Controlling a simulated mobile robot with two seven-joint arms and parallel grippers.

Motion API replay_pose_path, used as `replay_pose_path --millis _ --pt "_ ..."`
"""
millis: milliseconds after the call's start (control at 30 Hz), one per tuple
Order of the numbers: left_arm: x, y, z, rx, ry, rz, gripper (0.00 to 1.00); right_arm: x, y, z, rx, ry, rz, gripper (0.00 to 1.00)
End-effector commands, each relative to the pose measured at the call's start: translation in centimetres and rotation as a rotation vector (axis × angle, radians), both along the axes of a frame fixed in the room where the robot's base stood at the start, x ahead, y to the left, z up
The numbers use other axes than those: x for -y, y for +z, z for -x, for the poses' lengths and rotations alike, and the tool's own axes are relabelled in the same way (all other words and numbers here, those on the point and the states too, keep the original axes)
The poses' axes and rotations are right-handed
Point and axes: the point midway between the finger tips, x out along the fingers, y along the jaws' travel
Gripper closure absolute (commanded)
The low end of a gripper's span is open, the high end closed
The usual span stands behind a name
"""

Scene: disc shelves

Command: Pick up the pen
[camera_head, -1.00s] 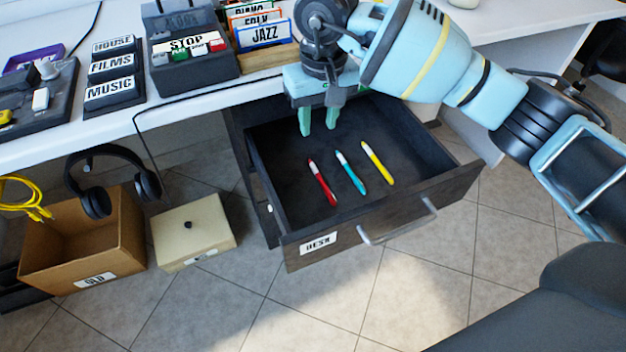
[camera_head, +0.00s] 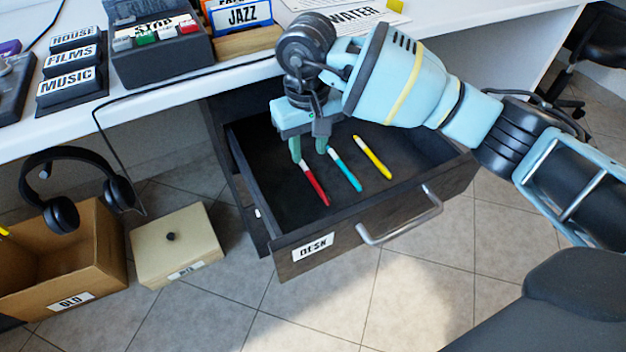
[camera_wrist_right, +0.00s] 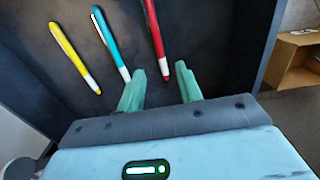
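Three pens lie apart on the floor of the open drawer (camera_head: 270,190) in the head view: a red pen (camera_head: 315,184), a teal pen (camera_head: 345,170) and a yellow pen (camera_head: 373,158). My right gripper (camera_head: 309,157) points down into the drawer at the pens' far ends. In the right wrist view my right gripper (camera_wrist_right: 162,84) is open and empty. The white end of the red pen (camera_wrist_right: 156,38) lies just ahead of the gap between its fingers. The teal pen (camera_wrist_right: 109,42) and yellow pen (camera_wrist_right: 74,57) lie to the left. My left gripper is not in view.
The drawer's front with its handle (camera_head: 400,222) and side walls surround the pens. The desk (camera_head: 150,86) overhangs behind. A cardboard box (camera_head: 112,250), a beige lidded box (camera_head: 177,245) and headphones (camera_head: 62,212) are at the left.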

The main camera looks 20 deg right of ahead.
Motion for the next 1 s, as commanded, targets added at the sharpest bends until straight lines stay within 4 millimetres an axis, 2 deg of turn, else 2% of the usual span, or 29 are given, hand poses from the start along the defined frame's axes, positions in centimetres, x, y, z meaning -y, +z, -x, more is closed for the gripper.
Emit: replay_pose_path --millis 167,467,733,1000 --pt "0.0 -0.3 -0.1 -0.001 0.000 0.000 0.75 0.0 -0.8 0.1 0.000 0.000 -0.001 0.65" --pt "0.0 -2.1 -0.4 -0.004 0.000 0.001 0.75 -0.2 -4.8 0.4 -0.002 0.000 0.000 0.65" --pt "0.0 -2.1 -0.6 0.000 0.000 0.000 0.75 -0.2 -5.0 0.4 0.002 0.000 0.000 0.65" --pt "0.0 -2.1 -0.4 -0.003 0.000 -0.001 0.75 -0.2 -5.0 0.4 0.001 0.000 0.000 0.99"
